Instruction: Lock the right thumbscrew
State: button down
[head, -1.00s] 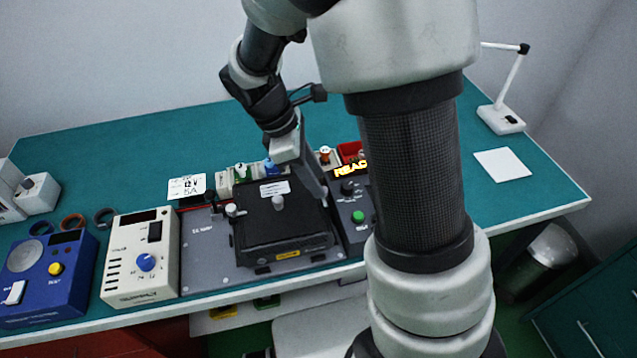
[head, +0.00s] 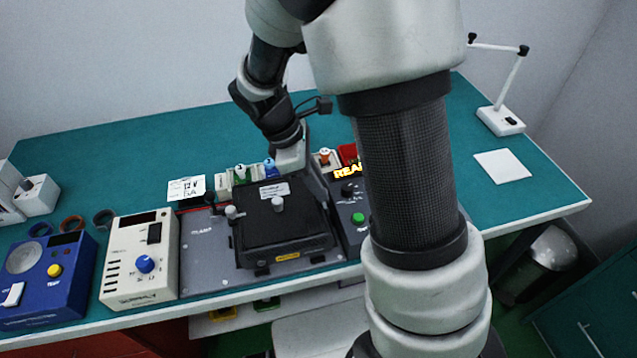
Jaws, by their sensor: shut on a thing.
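The black box-shaped fixture (head: 285,235) sits on a grey base plate (head: 205,262). It has a pale knob (head: 278,204) on its top and a pale thumbscrew (head: 232,212) at its left side.
A control panel with a green button (head: 358,218) stands close right of the gripper. Small coloured plugs stand behind the fixture. A cream power unit (head: 140,262) and a blue tester (head: 45,280) stand left.

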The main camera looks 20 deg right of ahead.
jog(key=shift+m, duration=0.4)
jog(key=m+g+p, duration=0.1)
jog(key=m, duration=0.1)
jog(key=m+p, duration=0.1)
jog(key=shift+w+d+r+m+g+y, duration=0.1)
jog(key=shift+w+m+g+y, duration=0.1)
jog(key=shift+m+g+y, duration=0.15)
jog(key=m, duration=0.2)
jog(key=m+g+y+p, duration=0.1)
jog(key=m, duration=0.1)
jog(key=shift+w+d+m+y, duration=0.1)
jog(key=shift+d+m+y, duration=0.05)
jog(key=shift+m+y, duration=0.15)
jog(key=m, duration=0.2)
jog(key=m+y+p, duration=0.1)
jog(key=m, duration=0.1)
jog(key=shift+w+d+m+g+y, duration=0.1)
jog(key=shift+d+m+g+y, duration=0.05)
jog(key=shift+m+g+y, duration=0.15)
jog(key=m, duration=0.2)
jog(key=m+y, duration=0.1)
jog(key=m, duration=0.1)
jog(key=shift+d+y, duration=0.15)
jog(key=shift+y, duration=0.1)
jog(key=shift+m, duration=0.25)
jog(key=c, duration=1.7)
grip_release()
jog(key=shift+o, duration=0.2)
